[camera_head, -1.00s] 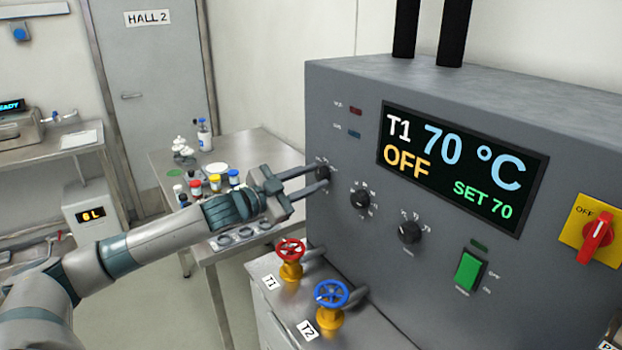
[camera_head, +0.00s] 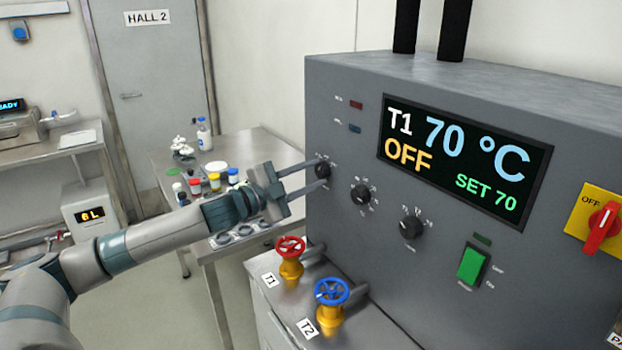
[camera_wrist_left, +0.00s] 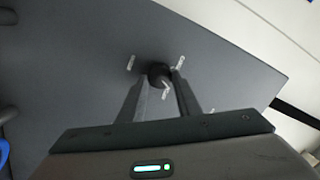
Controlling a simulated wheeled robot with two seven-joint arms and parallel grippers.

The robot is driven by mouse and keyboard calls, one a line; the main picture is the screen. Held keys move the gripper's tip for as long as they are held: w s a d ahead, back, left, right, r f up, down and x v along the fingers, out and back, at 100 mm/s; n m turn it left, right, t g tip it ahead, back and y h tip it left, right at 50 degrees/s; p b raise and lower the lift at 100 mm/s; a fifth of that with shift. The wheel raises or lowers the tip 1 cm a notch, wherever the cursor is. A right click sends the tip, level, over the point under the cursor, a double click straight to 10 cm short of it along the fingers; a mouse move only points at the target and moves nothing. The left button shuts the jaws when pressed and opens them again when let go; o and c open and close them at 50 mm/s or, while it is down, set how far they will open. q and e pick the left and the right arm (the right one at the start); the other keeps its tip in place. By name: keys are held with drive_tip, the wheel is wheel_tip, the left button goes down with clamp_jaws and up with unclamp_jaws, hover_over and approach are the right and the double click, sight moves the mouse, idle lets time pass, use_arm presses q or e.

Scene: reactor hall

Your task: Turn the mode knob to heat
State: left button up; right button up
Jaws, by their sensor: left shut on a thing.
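The mode knob is most likely the small black knob (camera_head: 322,170) at the far left of the grey panel, where my left gripper is; its labels are too small to read. My left gripper (camera_head: 319,174) reaches in from the left, one finger above and one below the knob, shut on it. In the left wrist view the same dark knob (camera_wrist_left: 158,74) sits between the fingertips, with small white labels around it. The display (camera_head: 462,160) reads T1 70 °C, OFF, SET 70. My right gripper is out of view.
Two more black knobs, a middle one (camera_head: 361,193) and a right one (camera_head: 411,228), sit on the panel. A green switch (camera_head: 471,267) and red rotary switch (camera_head: 601,228) are further right. Red (camera_head: 290,247) and blue (camera_head: 332,292) valve wheels stand below. A table (camera_head: 255,140) holds bottles.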

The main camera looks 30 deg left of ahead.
use_arm(q)
drive_tip(key=m+b, duration=0.1)
drive_tip(key=m, duration=0.4)
drive_tip(key=shift+f+h, duration=0.15)
drive_tip(key=shift+h, duration=0.15)
drive_tip(key=shift+m, duration=0.3)
drive_tip(key=o, duration=1.1)
drive_tip(key=shift+c, duration=0.2)
drive_tip(key=shift+s+b, duration=0.1)
drive_tip(key=shift+b, duration=0.2)
